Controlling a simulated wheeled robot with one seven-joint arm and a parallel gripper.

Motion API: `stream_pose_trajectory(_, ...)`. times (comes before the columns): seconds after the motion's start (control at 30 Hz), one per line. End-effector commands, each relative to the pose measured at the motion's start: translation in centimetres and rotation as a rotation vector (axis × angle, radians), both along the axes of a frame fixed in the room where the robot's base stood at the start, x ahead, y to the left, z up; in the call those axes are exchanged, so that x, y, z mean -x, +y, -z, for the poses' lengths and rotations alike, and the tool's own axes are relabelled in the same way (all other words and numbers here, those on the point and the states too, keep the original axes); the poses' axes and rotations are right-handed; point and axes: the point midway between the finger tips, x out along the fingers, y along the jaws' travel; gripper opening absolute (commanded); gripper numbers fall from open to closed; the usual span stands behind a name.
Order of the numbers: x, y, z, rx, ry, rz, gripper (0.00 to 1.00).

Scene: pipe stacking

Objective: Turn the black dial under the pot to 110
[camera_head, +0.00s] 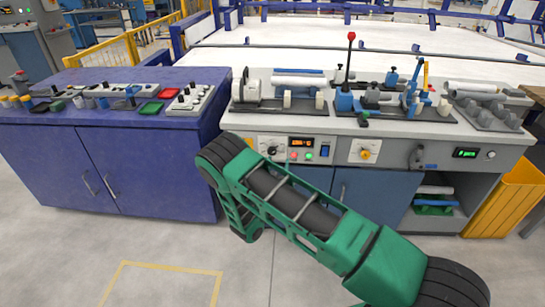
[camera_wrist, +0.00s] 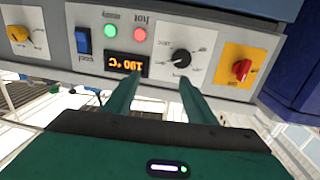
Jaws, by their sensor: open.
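The black dial (camera_wrist: 181,57) sits on a white plate on the front panel, seen upside down in the wrist view. It also shows small in the head view (camera_head: 272,150). Beside it a lit display (camera_wrist: 127,64) seems to read about 190 °C. My gripper (camera_wrist: 158,80) is open and empty, its green fingers pointing at the panel. The right fingertip is near the dial in the picture and the left one is below the display. I cannot tell the gap to the panel. I cannot make out a pot for certain.
A red knob on a yellow plate (camera_wrist: 242,70), a blue switch (camera_wrist: 83,40), a green light (camera_wrist: 111,31) and a red light (camera_wrist: 140,34) are close by. A purple cabinet (camera_head: 110,165) stands left of the bench. A yellow bin (camera_head: 505,195) stands at the right.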

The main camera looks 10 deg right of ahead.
Motion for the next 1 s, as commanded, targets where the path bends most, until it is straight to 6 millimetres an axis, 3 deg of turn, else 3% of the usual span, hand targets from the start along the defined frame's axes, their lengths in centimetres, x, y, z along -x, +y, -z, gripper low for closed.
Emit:
stream_pose_trajectory(0.1,0.3,2.4,1.9,0.007,-0.009,-0.073,0.5)
stream_pose_trajectory(0.27,0.1,3.4,2.7,0.005,-0.015,-0.109,0.5)
stream_pose_trajectory(0.47,-2.2,2.7,2.6,0.004,-0.018,-0.108,0.5)
stream_pose_trajectory(0.8,-7.7,0.9,2.6,0.004,-0.017,-0.108,0.5)
stream_pose_trajectory(1.0,-9.5,0.4,2.7,0.005,-0.015,-0.108,0.5)
